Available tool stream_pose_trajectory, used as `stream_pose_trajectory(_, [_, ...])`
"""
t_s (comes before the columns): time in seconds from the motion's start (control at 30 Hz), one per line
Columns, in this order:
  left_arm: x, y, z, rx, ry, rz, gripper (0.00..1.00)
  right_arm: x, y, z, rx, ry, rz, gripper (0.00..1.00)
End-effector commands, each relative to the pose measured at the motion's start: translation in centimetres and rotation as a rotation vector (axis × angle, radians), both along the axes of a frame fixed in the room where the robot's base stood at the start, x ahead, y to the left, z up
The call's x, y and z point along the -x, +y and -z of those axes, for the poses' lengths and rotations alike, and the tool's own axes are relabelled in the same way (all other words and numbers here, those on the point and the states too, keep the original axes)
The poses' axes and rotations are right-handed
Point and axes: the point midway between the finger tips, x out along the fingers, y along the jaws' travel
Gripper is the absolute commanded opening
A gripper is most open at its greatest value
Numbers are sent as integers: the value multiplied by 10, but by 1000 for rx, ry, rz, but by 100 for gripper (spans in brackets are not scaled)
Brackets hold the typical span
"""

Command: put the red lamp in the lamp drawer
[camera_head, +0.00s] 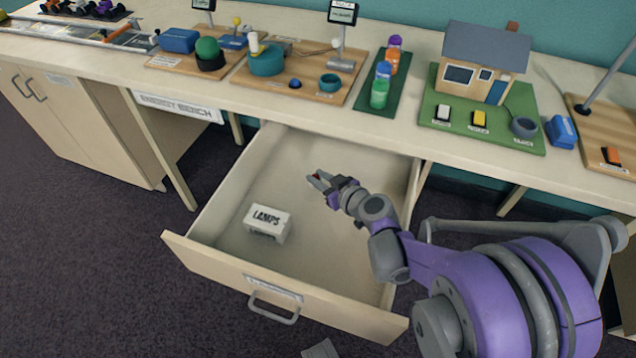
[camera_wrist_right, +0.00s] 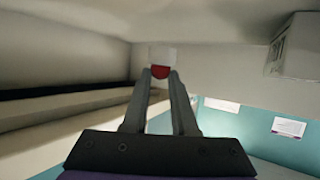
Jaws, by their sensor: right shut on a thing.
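My right gripper (camera_head: 322,178) is over the inside of the open lamp drawer (camera_head: 330,311). It is shut on the red lamp, which shows as a small red piece (camera_wrist_right: 160,72) between the fingertips in the right wrist view. In the head view only a speck of red shows at the fingertips. The drawer is pulled well out from under the bench and holds a white block marked LAMPS (camera_head: 268,222). I cannot tell whether the lamp touches the drawer floor. My left gripper is not in view.
The bench top (camera_head: 330,110) above the drawer carries a model house (camera_head: 484,62) on a green board, a green strip with coloured jars (camera_head: 380,92), and wooden boards with a teal drum (camera_head: 266,60). The drawer floor around the LAMPS block is mostly clear.

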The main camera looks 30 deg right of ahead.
Motion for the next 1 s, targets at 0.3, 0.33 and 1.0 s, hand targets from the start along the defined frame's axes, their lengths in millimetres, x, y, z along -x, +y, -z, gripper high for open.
stream_pose_trajectory(0.3, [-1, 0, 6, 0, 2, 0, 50, 0, 0, 12, 0, 0, 0, 0])
stream_pose_trajectory(0.33, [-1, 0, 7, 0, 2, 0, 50, 0, 0, 12, 0, 0, 0, 0])
stream_pose_trajectory(1.0, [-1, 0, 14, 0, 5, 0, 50, 0, 0, 24, 0, 1, 0, 57])
